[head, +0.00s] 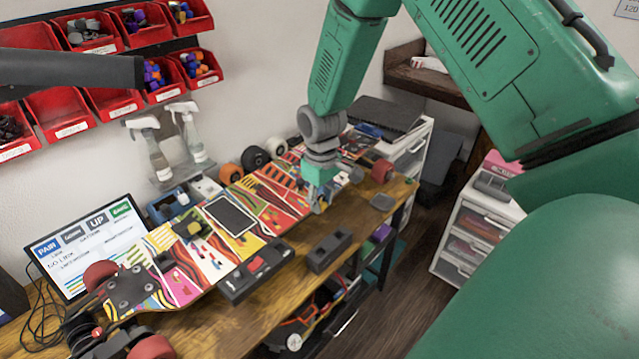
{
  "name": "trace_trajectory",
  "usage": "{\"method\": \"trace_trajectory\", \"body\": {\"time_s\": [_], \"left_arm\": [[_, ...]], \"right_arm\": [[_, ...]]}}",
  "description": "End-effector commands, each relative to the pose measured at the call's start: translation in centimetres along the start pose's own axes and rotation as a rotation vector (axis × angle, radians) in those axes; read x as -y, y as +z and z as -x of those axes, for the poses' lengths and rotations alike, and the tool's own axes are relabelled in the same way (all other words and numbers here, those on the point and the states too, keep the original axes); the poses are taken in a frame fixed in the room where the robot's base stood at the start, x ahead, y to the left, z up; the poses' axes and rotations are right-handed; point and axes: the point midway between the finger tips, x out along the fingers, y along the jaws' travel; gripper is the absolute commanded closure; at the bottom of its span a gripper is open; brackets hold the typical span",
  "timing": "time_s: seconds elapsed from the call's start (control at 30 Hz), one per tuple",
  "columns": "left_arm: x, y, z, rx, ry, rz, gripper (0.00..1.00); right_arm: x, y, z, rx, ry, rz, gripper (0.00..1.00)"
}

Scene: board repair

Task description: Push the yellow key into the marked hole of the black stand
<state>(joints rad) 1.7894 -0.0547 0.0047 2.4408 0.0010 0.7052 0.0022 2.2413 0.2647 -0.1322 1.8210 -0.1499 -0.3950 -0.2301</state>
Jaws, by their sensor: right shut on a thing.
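My right gripper (317,196) points down over the right part of the colourful skateboard deck on the bench. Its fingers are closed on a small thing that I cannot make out. I cannot pick out the yellow key. Two black blocks lie at the front of the bench: a smaller one (329,252) with recesses in its top, and a longer one (256,271) with a red piece on it. I cannot tell which is the black stand, and no marked hole is clear. The smaller block is below the right gripper in the picture, apart from it. My left gripper is not in view.
The skateboard (191,277) with its wheels fills much of the wooden bench (228,325). A dark flat panel (231,215) lies on it. A screen (85,245) stands at the left, spray bottles (152,150) behind. Red bins (60,112) hang on the wall.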

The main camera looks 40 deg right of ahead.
Motion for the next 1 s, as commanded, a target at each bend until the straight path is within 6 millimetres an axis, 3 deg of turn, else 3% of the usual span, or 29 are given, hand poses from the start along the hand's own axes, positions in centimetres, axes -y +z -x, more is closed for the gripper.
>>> {"method": "trace_trajectory", "body": {"time_s": [1.0], "left_arm": [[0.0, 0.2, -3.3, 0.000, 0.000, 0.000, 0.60]], "right_arm": [[0.0, 0.0, -6.3, 0.001, -0.001, -0.001, 1.00]]}}
